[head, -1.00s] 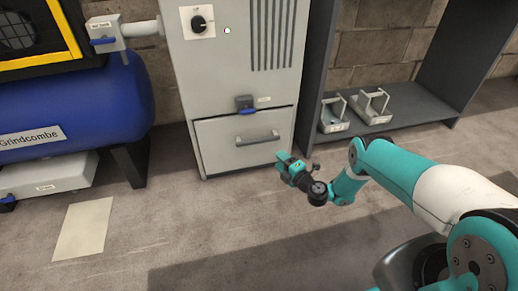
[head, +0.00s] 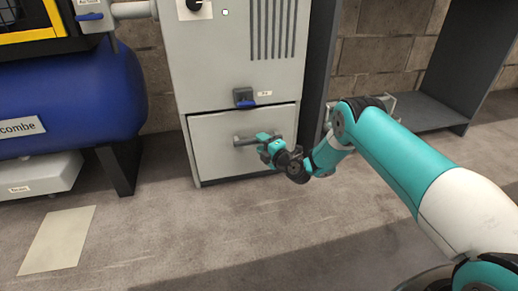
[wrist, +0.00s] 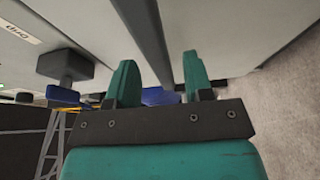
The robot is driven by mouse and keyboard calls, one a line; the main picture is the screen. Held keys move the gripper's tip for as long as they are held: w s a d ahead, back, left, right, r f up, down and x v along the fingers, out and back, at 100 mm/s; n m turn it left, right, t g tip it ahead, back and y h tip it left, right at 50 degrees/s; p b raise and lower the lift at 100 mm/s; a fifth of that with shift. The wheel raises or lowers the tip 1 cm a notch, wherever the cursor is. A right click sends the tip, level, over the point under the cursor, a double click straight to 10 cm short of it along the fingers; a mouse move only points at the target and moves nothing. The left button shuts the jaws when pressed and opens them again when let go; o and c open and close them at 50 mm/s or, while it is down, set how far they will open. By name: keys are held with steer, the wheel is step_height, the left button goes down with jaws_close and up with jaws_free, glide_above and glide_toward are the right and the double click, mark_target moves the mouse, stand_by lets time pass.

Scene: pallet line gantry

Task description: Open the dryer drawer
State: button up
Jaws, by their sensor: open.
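The dryer is a tall pale grey cabinet (head: 215,60). Its drawer front (head: 212,160) is at the bottom and looks flush and closed. A grey bar handle (head: 243,141) runs level across the drawer's upper part. Above it is a dark latch with a blue lever (head: 245,98), which also shows in the wrist view (wrist: 65,66). My gripper (head: 265,143) is open at the right part of the handle and covers its right end. In the wrist view my open fingers (wrist: 160,82) straddle a grey band in front of the cabinet; I cannot tell if they touch the handle.
A blue tank (head: 70,100) stands left of the dryer on dark legs, with a pale box (head: 40,175) under it. A dark shelf unit (head: 430,112) stands at the right. A pale sheet (head: 58,240) lies on the floor. The floor before the drawer is clear.

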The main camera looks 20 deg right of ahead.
steer(key=shift+b+x, duration=0.35)
steer(key=shift+x, duration=0.85)
jaws_close()
